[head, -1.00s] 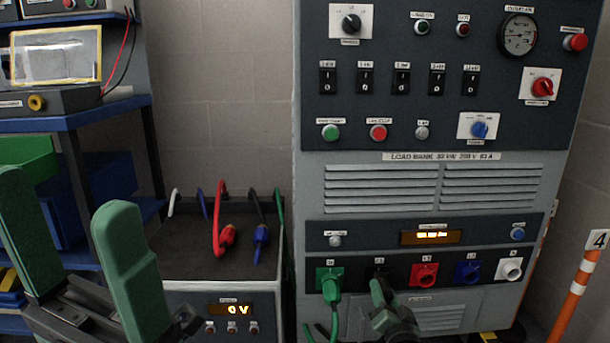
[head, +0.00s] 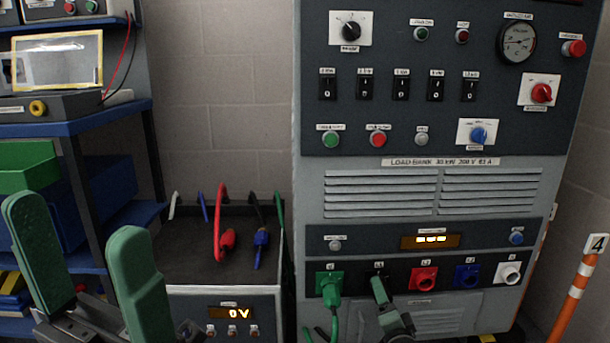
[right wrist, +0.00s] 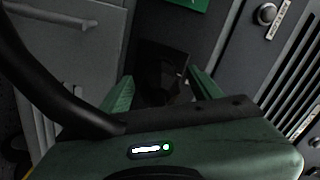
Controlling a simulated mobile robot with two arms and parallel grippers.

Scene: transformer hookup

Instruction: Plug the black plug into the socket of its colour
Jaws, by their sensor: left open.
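My right gripper (head: 377,286) is at the black socket (head: 376,272), second from left in the load bank's socket row. In the right wrist view its green fingers (right wrist: 160,85) stand either side of a dark block, which looks like the black plug (right wrist: 163,72); they appear shut on it. The plug is in deep shadow, and in the head view the gripper hides it, so how far it sits in the socket cannot be told. My left gripper (head: 90,245) is open and empty at lower left, in front of the shelf and supply box.
A green plug (head: 330,285) sits in the green socket just left of my right gripper. Red (head: 424,278), blue (head: 466,275) and white (head: 508,272) sockets lie to the right. Red (head: 227,240) and blue (head: 261,240) plugs stand on the supply box (head: 190,235). A striped post (head: 577,290) stands far right.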

